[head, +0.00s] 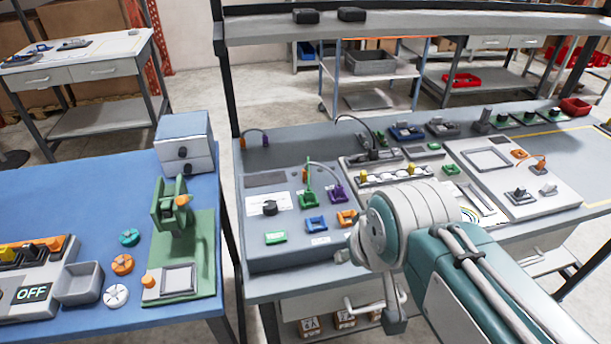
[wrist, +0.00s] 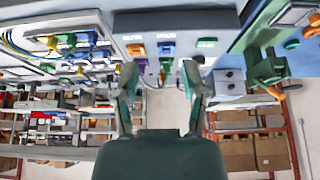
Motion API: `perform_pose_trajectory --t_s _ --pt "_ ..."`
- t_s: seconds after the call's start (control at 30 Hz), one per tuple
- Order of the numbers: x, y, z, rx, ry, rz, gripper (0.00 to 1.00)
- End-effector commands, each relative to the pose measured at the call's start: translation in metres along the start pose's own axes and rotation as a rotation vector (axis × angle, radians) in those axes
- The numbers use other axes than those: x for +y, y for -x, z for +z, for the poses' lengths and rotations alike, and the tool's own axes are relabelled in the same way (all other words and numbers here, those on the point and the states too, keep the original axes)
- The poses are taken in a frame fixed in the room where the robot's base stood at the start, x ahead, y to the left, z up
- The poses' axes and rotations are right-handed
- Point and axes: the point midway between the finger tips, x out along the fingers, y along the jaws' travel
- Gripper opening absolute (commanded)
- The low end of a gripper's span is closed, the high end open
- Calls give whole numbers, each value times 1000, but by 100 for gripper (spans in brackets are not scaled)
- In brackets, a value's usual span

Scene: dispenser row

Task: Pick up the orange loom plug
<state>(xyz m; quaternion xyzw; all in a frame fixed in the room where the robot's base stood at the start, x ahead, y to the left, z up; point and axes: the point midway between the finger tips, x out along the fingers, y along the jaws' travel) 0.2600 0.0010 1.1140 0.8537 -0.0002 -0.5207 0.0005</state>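In the head view, a small orange plug (head: 243,143) stands at the back left of the grey console, joined by a cable to a purple plug (head: 265,140). Another orange end (head: 305,174) shows by the green plug (head: 308,198), near a second purple plug (head: 337,193). I cannot tell for certain which is the orange loom plug. My gripper (wrist: 160,68) is open and empty in the wrist view, its fingers spread toward the console. The fingers cannot be made out in the head view.
The console (head: 285,258) holds green, blue and orange sockets and a black knob (head: 269,207). A green press-like fixture (head: 182,250) stands on the blue table to the left. More panels and cables lie right of my arm. A shelf (head: 400,22) spans above the back.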

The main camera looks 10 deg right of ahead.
Motion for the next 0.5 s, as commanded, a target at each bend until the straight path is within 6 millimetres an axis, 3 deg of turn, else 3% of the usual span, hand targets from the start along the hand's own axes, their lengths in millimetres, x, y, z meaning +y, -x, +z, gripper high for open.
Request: perform_pose_trajectory --t_s 0.27,0.5 --pt "1 3 -87 -110 0 -1 69" --pt "0 -17 -160 -208 0 0 69"
